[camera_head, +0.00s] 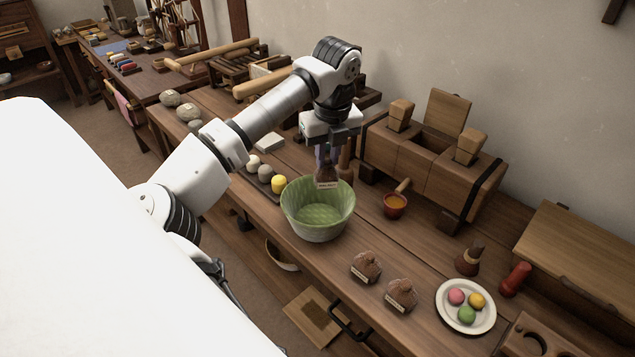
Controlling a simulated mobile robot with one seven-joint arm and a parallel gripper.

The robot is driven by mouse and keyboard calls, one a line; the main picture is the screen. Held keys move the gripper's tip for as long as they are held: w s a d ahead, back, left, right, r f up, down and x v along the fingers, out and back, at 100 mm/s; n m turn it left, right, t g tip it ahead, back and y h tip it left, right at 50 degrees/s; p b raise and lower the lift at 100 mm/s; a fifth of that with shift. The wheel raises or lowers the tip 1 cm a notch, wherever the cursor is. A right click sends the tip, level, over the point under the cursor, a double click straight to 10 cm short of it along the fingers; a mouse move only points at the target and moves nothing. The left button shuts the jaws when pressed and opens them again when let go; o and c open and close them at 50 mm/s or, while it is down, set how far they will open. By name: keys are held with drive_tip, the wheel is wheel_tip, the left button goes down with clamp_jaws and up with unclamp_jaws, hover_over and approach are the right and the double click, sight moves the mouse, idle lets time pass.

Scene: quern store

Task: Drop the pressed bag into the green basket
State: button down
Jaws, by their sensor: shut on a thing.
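My gripper (327,158) points down above the back rim of the green basket (315,228). It is shut on a small dark brown bag with a pale label (327,181), which I take to be the pressed bag. The bag hangs at the far rim of the basket in the picture; I cannot tell exactly how high it is or whether it touches the rim. The basket is a ribbed, open green bowl shape standing on the wooden bench, and its visible inside is empty.
Two labelled brown bags (366,266) (401,295) sit in front of the basket. A red cup (395,206) and a wooden press (430,160) stand right of it. Yellow and pale round pieces (279,184) lie at left. A plate of coloured balls (466,325) is at front right.

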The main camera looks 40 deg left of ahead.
sight(328, 170)
drive_tip(key=shift+f+b, duration=1.4)
drive_tip(key=shift+f, duration=1.45)
drive_tip(key=c, duration=1.2)
unclamp_jaws()
drive_tip(key=shift+c, duration=0.2)
drive_tip(key=shift+r, duration=0.15)
wheel_tip(328, 170, up, 14)
drive_tip(key=d, duration=0.1)
drive_tip(key=shift+s+d+f+b, duration=0.2)
drive_tip(key=shift+s+d+b, duration=0.1)
drive_tip(key=shift+s+b, duration=0.1)
